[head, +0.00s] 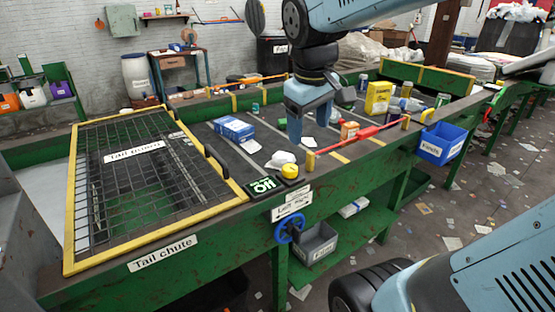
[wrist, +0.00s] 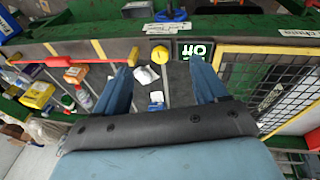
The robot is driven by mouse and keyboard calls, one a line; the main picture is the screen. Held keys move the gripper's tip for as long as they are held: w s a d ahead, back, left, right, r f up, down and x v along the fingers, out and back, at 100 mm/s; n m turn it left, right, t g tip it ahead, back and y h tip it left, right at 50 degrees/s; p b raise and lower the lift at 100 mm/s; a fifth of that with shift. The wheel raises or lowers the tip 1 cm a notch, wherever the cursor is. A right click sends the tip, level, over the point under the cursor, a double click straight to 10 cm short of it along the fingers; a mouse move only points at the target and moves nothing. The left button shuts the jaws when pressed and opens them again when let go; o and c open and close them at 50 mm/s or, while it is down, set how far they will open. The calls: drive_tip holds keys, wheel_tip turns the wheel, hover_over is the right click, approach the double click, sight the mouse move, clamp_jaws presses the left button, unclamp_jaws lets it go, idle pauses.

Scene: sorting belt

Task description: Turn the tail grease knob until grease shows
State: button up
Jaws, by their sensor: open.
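A blue round knob (head: 289,228) sits on the green front side of the belt frame, below a white label (head: 292,202) whose small print I cannot read surely. The knob also shows at the top of the wrist view (wrist: 172,14). I see no grease around it. My gripper (head: 297,130) hangs over the belt, behind and above the knob, apart from it. In the wrist view, the two blue fingers of my gripper (wrist: 162,82) are spread, with nothing held between them.
A yellow button (head: 289,171) and a green-lit sign (head: 263,185) stand on the frame edge above the knob. A grey bin (head: 318,243) is below right. A mesh guard (head: 145,180) covers the left end. A red bar (head: 355,136) and loose packages lie along the belt.

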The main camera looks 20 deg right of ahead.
sight(290, 167)
drive_tip(key=w+a+f+n+g+h, duration=0.1)
drive_tip(key=w+a+f+n+g, duration=0.15)
drive_tip(key=w+n, duration=0.35)
drive_tip(key=w+a+f+n+g+h, duration=0.2)
drive_tip(key=w+f+n, duration=0.1)
drive_tip(key=w, duration=0.6)
drive_tip(key=x, duration=1.3)
drive_tip(key=shift+s+f, duration=0.15)
drive_tip(key=shift+f, duration=0.1)
drive_tip(key=c, duration=0.9)
drive_tip(key=shift+d, duration=0.15)
drive_tip(key=shift+c, duration=0.7)
